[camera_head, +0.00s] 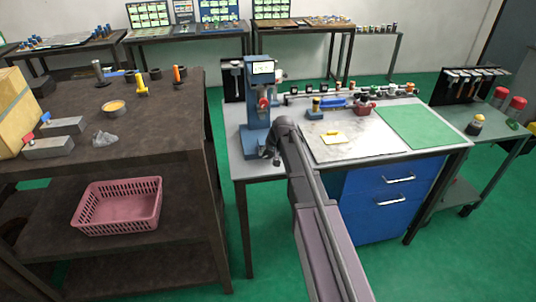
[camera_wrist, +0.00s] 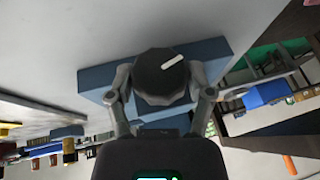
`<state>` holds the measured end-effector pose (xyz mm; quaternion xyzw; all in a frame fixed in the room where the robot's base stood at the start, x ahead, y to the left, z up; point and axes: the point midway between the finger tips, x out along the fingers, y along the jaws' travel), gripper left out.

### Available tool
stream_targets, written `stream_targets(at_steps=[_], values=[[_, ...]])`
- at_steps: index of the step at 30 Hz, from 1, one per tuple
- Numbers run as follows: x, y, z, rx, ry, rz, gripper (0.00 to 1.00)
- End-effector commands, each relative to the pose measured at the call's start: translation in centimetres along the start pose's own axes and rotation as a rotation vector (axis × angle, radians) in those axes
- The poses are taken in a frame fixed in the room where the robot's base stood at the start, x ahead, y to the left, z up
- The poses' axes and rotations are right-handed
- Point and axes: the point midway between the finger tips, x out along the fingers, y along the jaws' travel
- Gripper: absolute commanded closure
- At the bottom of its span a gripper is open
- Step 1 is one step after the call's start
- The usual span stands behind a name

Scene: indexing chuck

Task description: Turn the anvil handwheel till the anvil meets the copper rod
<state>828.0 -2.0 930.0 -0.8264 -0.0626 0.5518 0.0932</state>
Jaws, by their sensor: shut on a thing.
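The blue bench machine (camera_head: 256,130) stands at the left end of the grey workbench, with a small lit screen at its top. In the wrist view, the dark round handwheel (camera_wrist: 156,72) with a white mark sits in front of the machine's blue base (camera_wrist: 98,80). My gripper (camera_wrist: 160,95) is shut on the handwheel, one finger on each side of it. In the head view my gripper (camera_head: 271,152) is at the machine's lower front, and the arm hides part of that area. The anvil and the copper rod are too small or hidden to tell apart, so any gap between them cannot be judged.
A white plate (camera_head: 345,145) and a green mat (camera_head: 420,124) lie on the workbench, right of the machine. Small parts and a dark red item (camera_head: 365,107) stand along its back. A brown table (camera_head: 150,130) is at the left, with a floor gap between.

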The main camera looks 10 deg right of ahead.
Motion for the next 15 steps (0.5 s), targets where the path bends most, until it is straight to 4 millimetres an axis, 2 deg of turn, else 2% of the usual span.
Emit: stream_targets(at_steps=[6, 15], values=[[0.12, 0.12, 0.08, 0.041, -0.002, -0.097, 0.80], [0.01, 0.02, 0.04, 0.049, -0.001, -0.120, 0.80]])
